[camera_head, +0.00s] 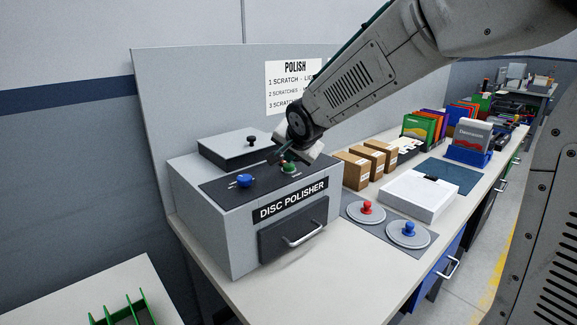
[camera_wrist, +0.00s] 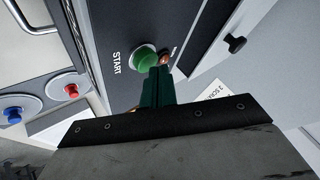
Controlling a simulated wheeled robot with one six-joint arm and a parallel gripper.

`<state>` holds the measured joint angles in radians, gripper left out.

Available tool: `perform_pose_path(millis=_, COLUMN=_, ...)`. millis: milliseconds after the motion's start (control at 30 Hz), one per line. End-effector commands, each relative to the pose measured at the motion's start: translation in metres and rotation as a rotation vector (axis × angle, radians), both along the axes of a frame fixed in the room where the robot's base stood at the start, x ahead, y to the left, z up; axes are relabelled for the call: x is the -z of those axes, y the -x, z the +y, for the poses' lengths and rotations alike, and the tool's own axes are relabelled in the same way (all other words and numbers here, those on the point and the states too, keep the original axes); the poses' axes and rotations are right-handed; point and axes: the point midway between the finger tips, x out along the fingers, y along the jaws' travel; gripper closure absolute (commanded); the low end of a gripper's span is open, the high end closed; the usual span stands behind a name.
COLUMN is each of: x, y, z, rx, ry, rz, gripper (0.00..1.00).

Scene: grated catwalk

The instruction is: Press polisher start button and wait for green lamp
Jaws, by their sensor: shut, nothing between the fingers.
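The grey disc polisher (camera_head: 225,225) stands on the bench with a dark panel on top. Its green start button (camera_head: 289,169) is on the right of the panel. The green button also shows in the wrist view (camera_wrist: 143,57), beside the word START. A small orange-red lamp (camera_wrist: 166,58) sits beside it, partly hidden by my fingers. I see no green lamp light. My gripper (camera_head: 285,157) is shut and empty, pointing down at the button. In the wrist view its dark green fingertips (camera_wrist: 158,72) overlap the button's edge; I cannot tell whether they touch it.
A blue knob (camera_head: 244,180) is left on the panel, and a raised lid (camera_head: 234,150) lies behind. A drawer with a handle (camera_head: 300,238) faces front. Two discs with red (camera_head: 366,207) and blue (camera_head: 409,228) knobs and cardboard boxes (camera_head: 352,170) stand to the right.

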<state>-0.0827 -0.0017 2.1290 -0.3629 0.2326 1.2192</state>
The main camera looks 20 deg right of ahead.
Motion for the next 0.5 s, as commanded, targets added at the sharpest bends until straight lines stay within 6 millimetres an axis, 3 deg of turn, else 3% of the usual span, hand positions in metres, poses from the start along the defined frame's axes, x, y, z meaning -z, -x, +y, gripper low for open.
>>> perform_pose_path(millis=500, x=0.0052, y=-0.0002, z=-0.0002, rx=0.001, ry=0.001, rz=-0.001, gripper=1.0)
